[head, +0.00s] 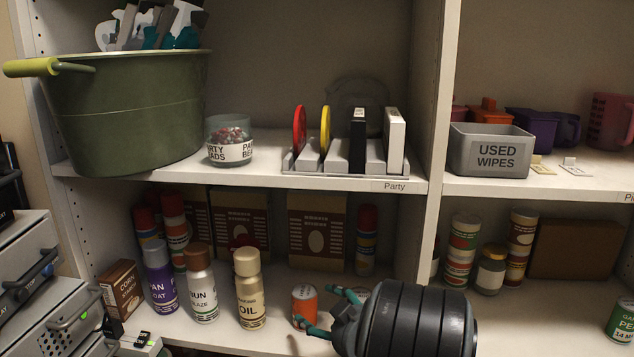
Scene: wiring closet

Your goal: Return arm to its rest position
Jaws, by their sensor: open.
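My gripper (316,306) is at the bottom middle of the head view, at the end of my dark, ribbed arm. Its two teal fingers point left and are spread apart. An orange can (304,299) shows at the fingertips, partly covered by the lower finger. I cannot tell whether the fingers touch it. Nothing is seen held between the fingers. The rest of my arm is out of view or hidden behind the ribbed part.
The lower shelf holds an oil bottle (249,290), a white spray can (201,285), a purple can (160,277) and several boxes. Above are a green tub (130,110), a bead jar (229,145), a slotted rack (340,160) and a grey wipes bin (490,150). A post (436,120) divides the shelves.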

